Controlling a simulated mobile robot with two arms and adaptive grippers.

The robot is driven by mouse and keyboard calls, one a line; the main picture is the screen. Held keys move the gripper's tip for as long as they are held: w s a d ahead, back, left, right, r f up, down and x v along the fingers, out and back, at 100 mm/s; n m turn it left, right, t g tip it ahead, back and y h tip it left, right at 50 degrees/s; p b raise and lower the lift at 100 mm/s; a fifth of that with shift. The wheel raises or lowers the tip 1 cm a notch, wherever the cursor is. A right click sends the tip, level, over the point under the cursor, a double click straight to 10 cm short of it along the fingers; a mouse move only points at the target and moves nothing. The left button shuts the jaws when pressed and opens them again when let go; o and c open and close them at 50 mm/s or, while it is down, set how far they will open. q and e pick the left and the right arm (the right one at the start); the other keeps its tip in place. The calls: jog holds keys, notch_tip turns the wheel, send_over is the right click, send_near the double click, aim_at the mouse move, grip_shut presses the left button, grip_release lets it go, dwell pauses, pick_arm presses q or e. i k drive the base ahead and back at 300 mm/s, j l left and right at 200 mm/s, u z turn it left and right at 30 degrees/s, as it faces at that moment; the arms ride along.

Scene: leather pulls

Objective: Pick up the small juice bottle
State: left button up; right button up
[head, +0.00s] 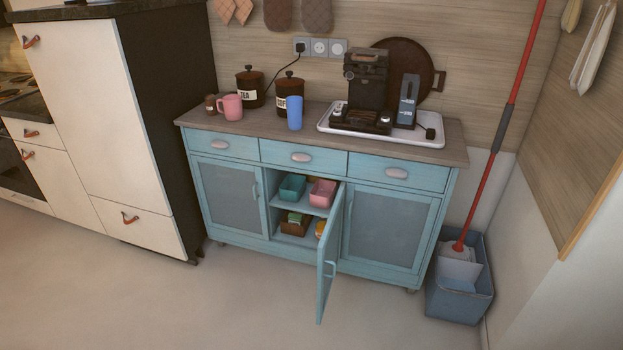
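I cannot make out a juice bottle for certain. A small orange item (320,229) shows on the lower shelf of the open middle compartment of the blue sideboard (230,238). It is partly hidden by the open door (327,268), and I cannot tell what it is. A plain blue cylinder (294,113), like a tumbler, stands upright on the worktop. A small brown jar (210,104) stands at the worktop's left end. Neither of my grippers is in view.
The upper shelf holds a teal bin (292,187) and a pink bin (322,193). A brown box (294,227) sits below. A pink mug (230,107), canisters and a coffee machine (366,80) stand on top. A mop bucket (460,295) is right. The floor in front is clear.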

aim_at(321, 225)
jog(key=i+j, duration=0.5)
jog(key=j, duration=0.15)
jog(key=i+j, duration=0.55)
jog(key=j+z, duration=0.05)
